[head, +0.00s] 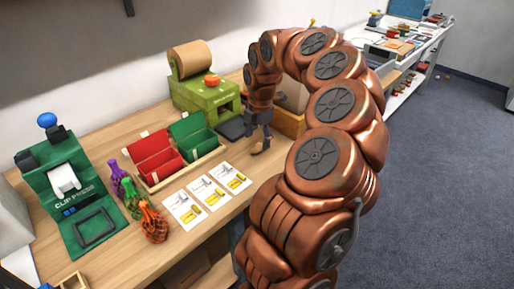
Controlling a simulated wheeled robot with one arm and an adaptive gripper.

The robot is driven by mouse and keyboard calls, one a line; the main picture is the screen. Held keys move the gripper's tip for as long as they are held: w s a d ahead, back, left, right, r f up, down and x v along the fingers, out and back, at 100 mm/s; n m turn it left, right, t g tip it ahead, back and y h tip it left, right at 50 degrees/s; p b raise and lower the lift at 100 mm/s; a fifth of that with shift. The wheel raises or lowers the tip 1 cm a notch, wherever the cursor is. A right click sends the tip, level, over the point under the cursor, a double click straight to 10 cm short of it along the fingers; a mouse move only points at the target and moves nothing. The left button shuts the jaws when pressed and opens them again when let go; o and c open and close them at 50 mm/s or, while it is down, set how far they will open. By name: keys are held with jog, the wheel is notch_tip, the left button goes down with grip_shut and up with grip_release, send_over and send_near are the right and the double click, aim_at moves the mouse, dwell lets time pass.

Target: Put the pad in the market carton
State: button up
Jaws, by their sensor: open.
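My gripper (260,149) points down over the workbench, between the dark flat tray and an open brown box. Its jaws are open, small in the view, and I see nothing held in them. The brown box (289,124), which looks like the market carton, stands just right of the gripper; my arm hides much of it and its inside. I cannot make out a pad with certainty. A dark flat piece (231,129) lies in front of the green paper-roll machine (207,95), left of the gripper; I cannot tell whether it is the pad or the machine's tray.
Left on the workbench (125,262) are a green clip press (64,188), netted bags (153,222), a wooden holder with red (155,158) and green (190,137) bins, and picture cards (208,192). Another bench (403,55) stands far right. Floor (440,170) right of my arm is clear.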

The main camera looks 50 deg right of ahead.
aim_at(257, 143)
notch_tip(257, 143, down, 4)
jog(key=shift+r, duration=0.25)
jog(key=shift+c, duration=0.2)
jog(key=shift+w, duration=0.1)
jog(key=c, duration=0.9)
jog(key=shift+r, duration=0.15)
